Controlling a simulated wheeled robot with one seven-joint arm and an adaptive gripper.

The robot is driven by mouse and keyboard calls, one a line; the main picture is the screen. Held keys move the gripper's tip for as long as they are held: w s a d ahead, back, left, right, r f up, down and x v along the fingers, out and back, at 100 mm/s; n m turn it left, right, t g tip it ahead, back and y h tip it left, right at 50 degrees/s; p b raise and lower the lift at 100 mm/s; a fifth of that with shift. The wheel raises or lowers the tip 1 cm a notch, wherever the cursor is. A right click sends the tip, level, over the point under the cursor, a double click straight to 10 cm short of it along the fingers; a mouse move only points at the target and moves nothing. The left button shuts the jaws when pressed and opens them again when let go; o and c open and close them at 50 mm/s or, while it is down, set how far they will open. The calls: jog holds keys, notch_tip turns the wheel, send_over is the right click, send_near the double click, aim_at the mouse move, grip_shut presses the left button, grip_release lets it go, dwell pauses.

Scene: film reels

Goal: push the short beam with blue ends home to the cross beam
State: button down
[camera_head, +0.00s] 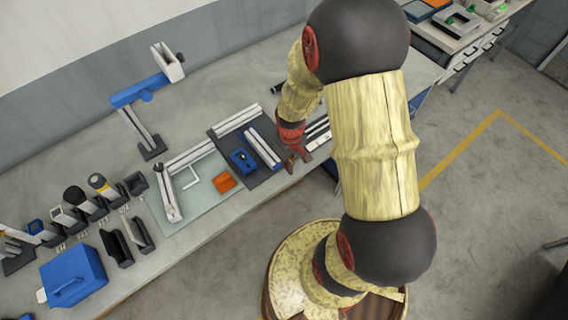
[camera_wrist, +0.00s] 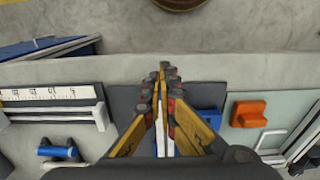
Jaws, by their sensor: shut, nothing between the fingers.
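The short beam (camera_head: 264,147) is a pale bar with blue along it, lying on a dark mat (camera_head: 270,172) in the head view. Its far end points toward the pale cross beam (camera_head: 238,120) at the mat's back; I cannot tell whether they touch. My gripper (camera_head: 290,164) is at the beam's near end, by the bench's front edge. In the wrist view my gripper (camera_wrist: 164,68) is shut and empty, its fingertips over the front of the mat. Part of the short beam (camera_wrist: 160,140) shows between the fingers; the rest is hidden behind them.
A blue block (camera_head: 242,161) sits left of the beam on the mat, with an orange block (camera_head: 224,181) beyond it. A glass plate with a long rail (camera_head: 168,195) lies further left. White rails (camera_head: 318,130) lie to the right. A blue-armed stand (camera_head: 140,90) rises behind.

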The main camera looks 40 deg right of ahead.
aim_at(273, 156)
notch_tip(273, 156, down, 7)
jog(key=shift+s+b, duration=0.15)
jog(key=shift+b, duration=0.25)
jog(key=w, duration=0.3)
jog(key=shift+f, duration=0.2)
jog(key=shift+w, duration=0.55)
jog(key=w+b, duration=0.1)
jog(key=w, duration=0.5)
jog(key=shift+w+a, duration=0.15)
